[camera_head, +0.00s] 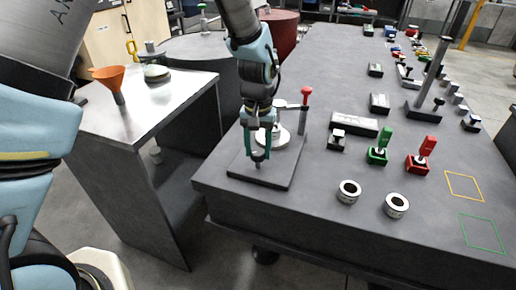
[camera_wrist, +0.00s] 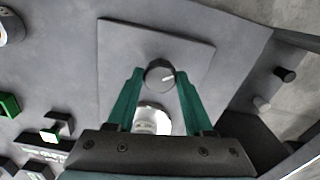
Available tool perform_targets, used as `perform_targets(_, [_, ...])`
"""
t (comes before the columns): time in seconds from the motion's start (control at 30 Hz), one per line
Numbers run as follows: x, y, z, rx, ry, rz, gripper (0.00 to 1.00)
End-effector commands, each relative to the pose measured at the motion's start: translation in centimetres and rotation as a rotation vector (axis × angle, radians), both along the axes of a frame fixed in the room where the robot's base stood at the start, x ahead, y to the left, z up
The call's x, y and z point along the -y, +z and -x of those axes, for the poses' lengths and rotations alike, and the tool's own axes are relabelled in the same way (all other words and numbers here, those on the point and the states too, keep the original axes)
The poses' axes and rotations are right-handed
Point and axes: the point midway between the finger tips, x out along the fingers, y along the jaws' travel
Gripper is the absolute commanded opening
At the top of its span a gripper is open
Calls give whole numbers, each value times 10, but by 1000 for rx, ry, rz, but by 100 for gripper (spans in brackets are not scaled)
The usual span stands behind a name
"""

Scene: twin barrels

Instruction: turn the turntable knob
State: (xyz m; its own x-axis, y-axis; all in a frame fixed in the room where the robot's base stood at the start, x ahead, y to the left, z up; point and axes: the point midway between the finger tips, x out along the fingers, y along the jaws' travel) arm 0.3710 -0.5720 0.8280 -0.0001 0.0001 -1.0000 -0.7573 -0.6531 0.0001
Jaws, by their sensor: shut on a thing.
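The knob (camera_wrist: 158,72) is a dark round cap with a white line on top. In the wrist view it sits between the green fingertips of my gripper (camera_wrist: 160,76), which is shut on it. The knob stands on a dark square plate (camera_wrist: 120,40). In the head view my gripper (camera_head: 258,158) points down over the front of that plate (camera_head: 272,182), and its fingers mostly hide the knob. A pale round disc (camera_head: 280,138) lies behind the fingers; a whitish round part (camera_wrist: 152,120) shows between them in the wrist view.
A red-topped upright handle (camera_head: 305,97) stands close right of my gripper. A side table (camera_head: 165,98) with an orange funnel (camera_head: 110,74) is left.

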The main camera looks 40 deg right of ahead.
Motion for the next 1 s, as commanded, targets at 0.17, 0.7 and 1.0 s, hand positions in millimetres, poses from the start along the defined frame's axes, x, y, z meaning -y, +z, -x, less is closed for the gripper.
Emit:
perform_targets(0.17, [1, 0, 0, 1, -1, 2, 61])
perform_targets(0.7, [1, 7, 0, 1, -1, 2, 82])
perform_targets(1.0, [1, 60, 0, 2, -1, 6, 82])
